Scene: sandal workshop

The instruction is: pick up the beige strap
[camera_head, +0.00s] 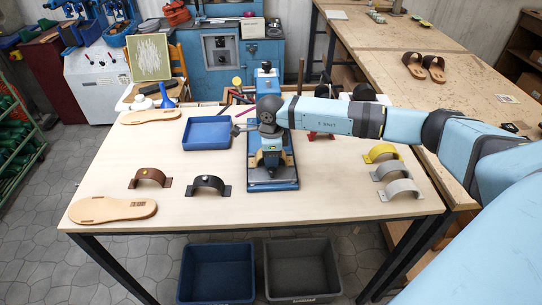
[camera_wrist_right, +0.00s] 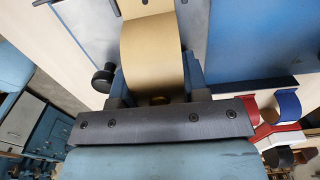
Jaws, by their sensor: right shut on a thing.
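The beige strap (camera_wrist_right: 152,48) is a curved band that fills the space between the jaws in the right wrist view. In the head view a small part of the beige strap (camera_head: 271,158) shows under my right gripper (camera_head: 270,146), over the blue fixture (camera_head: 272,185) at the middle of the table. My right gripper is shut on the strap. The wrist hides part of the strap, and I cannot tell whether it still touches the fixture. My left gripper is not in view.
A blue tray (camera_head: 207,133), a brown strap (camera_head: 150,176), a black strap (camera_head: 208,183) and two soles (camera_head: 112,209) lie left on the table. A yellow strap (camera_head: 381,152) and two grey straps (camera_head: 399,187) stand right. Two bins (camera_head: 300,270) sit below the front edge.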

